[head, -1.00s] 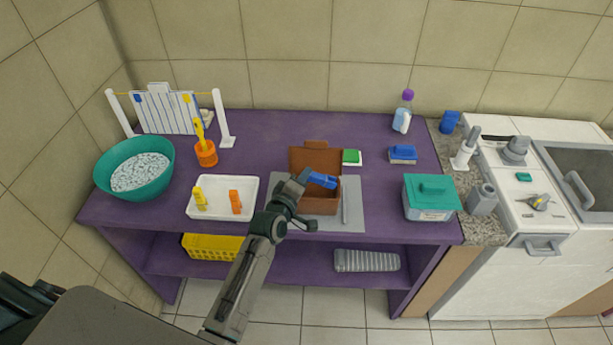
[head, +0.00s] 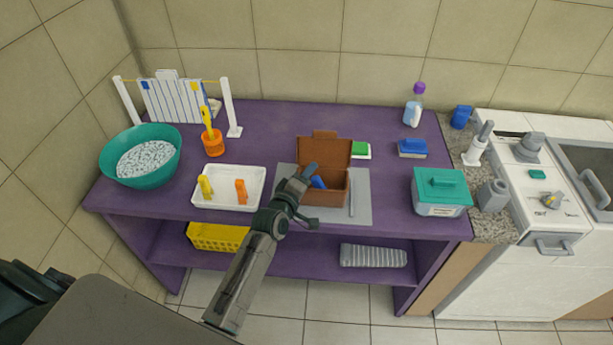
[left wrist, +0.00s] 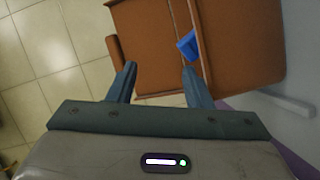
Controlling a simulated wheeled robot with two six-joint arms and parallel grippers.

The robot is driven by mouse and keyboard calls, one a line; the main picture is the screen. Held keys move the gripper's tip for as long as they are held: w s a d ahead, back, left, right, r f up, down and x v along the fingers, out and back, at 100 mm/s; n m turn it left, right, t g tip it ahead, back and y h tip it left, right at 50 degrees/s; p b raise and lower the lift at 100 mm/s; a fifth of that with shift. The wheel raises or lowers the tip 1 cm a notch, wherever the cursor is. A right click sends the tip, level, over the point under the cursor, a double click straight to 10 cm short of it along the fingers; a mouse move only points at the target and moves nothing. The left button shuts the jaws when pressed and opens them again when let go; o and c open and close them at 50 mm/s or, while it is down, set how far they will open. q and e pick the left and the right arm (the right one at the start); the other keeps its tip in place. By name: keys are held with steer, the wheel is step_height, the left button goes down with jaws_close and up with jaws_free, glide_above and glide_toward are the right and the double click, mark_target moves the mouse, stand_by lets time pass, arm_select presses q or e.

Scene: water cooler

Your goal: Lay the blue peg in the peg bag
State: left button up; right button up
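The peg bag (head: 330,196) is a brown open box with its lid raised at the back, on a grey mat. The blue peg (head: 318,182) shows within the bag's opening, partly hidden by my left gripper (head: 306,178). In the left wrist view my left gripper (left wrist: 158,78) has its fingers apart with nothing between them. The blue peg (left wrist: 187,45) is there just past the right fingertip, against the inside of the brown bag (left wrist: 150,35). How it rests on the bag's floor is hidden. My right gripper is not in view.
A white tray (head: 228,207) with a yellow peg (head: 206,187) and an orange peg (head: 241,191) stands left of the bag. A teal basin (head: 138,182) is farther left. A teal-lidded box (head: 441,207) stands right.

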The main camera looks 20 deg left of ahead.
arm_select(q)
steer(key=s+a+r+b, duration=0.1)
steer(key=s+b, duration=0.1)
steer(key=s, duration=0.8)
steer(key=shift+s+r+b, duration=0.2)
steer(key=shift+s+b, duration=0.1)
steer(key=shift+s, duration=0.05)
steer(key=shift+f, duration=0.1)
